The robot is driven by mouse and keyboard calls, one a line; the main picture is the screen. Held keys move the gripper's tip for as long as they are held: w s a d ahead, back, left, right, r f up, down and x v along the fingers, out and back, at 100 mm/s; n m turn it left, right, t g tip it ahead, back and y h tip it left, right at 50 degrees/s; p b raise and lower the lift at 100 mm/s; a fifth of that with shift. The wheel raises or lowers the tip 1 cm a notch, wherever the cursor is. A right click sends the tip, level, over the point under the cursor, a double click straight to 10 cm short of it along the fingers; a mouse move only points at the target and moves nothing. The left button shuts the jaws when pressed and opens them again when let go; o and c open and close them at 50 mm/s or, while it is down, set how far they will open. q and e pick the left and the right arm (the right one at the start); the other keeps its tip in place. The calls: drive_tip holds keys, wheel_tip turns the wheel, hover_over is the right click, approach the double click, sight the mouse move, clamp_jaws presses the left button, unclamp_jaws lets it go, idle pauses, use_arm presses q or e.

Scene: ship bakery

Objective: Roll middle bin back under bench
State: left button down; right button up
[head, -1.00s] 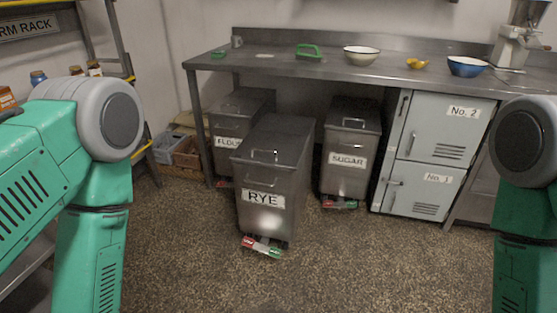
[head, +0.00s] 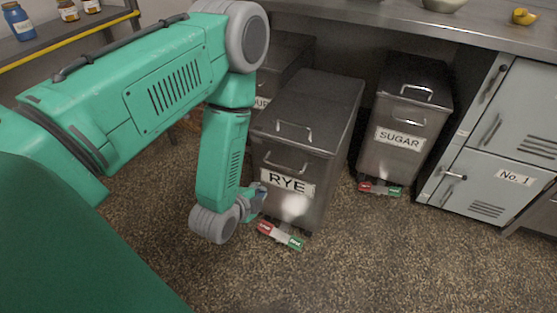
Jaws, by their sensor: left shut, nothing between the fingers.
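The middle bin is a grey metal bin labelled RYE (head: 328,135), with a lid handle and a front handle. It stands upright on the floor, forward of its neighbours and mostly out from under the bench (head: 470,36). A red and green pedal bar (head: 281,236) shows at its foot. My left gripper (head: 257,203) is shut and empty, low at the bin's left front edge, just above the red pedal end. I cannot tell whether it touches the bin. My right gripper is out of view.
The SUGAR bin (head: 412,117) stands under the bench to the right. Another bin (head: 285,48) is partly hidden at left. Grey lockers (head: 500,150) stand farther right. A shelf with jars (head: 68,10) is at upper left. The speckled floor (head: 400,260) in front is clear.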

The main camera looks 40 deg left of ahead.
use_arm(q)
drive_tip(key=w+a+r+m+t+y+b, duration=0.1)
drive_tip(key=w+a+r+m+t, duration=0.1)
drive_tip(key=w+m, duration=0.15)
drive_tip(key=b, duration=0.3)
approach(283, 149)
drive_tip(key=shift+w+a+f+n+t, duration=0.1)
drive_tip(key=shift+w+f+n+t, duration=0.1)
drive_tip(key=shift+f, duration=0.4)
drive_tip(key=shift+w+a+f+n+t, duration=0.1)
drive_tip(key=shift+f+t, duration=0.1)
drive_tip(key=shift+f, duration=0.4)
drive_tip(key=x, duration=0.1)
drive_tip(key=b+x, duration=0.1)
drive_tip(key=x, duration=0.1)
drive_tip(key=r+x, duration=0.1)
drive_tip(key=x, duration=0.1)
drive_tip(key=shift+w+d+b, duration=0.15)
drive_tip(key=shift+d+b, duration=0.05)
drive_tip(key=shift+b, duration=0.2)
drive_tip(key=shift+w+a, duration=0.15)
drive_tip(key=shift+w, duration=0.4)
drive_tip(key=shift+w+a, duration=0.1)
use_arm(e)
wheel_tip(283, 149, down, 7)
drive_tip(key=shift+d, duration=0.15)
use_arm(q)
drive_tip(key=shift+w, duration=0.1)
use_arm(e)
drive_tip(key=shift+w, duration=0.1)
